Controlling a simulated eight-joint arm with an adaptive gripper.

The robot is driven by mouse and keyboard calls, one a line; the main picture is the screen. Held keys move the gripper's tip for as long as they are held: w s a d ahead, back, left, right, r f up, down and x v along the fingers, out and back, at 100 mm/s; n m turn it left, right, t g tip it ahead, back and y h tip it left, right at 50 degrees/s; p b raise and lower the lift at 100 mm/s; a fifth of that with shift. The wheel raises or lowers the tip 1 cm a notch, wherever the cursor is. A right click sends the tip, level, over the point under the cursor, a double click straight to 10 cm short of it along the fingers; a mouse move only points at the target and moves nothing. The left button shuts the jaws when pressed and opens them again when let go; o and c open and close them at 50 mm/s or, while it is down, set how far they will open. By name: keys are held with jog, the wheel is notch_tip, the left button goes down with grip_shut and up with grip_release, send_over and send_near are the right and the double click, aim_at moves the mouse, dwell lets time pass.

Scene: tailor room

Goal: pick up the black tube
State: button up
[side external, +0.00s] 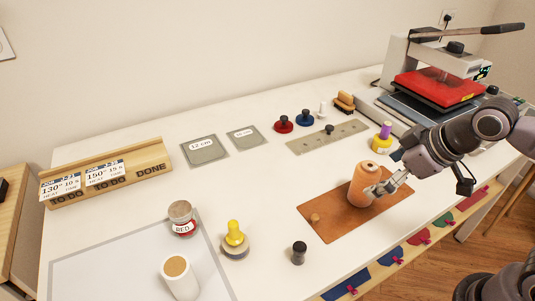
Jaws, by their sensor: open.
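A small black cylinder (299,256), the only thing here that looks like the black tube, stands upright on the white table near its front edge. My gripper (378,188) is open, over the brown mat, to the right of the black tube and well apart from it. Its fingers are beside an orange-tan spool (362,184) that stands upright on the mat. Whether the fingers touch the spool, I cannot tell.
The brown mat (335,232) bears a small wooden knob (315,217). A yellow-topped stamp (235,238), a white cylinder (180,280) and a jar labelled RED (182,220) stand left of the tube. A heat press (435,85) is at back right. The table's middle is clear.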

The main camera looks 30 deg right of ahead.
jog(key=d+m, duration=0.1)
jog(key=d+f+m, duration=0.1)
jog(key=d+m, duration=0.1)
jog(key=d+m+h, duration=0.1)
jog(key=d, duration=0.1)
jog(key=shift+w+d+f+t, duration=0.1)
jog(key=shift+d+f+t, duration=0.15)
jog(key=shift+f+t, duration=0.15)
jog(key=c, duration=1)
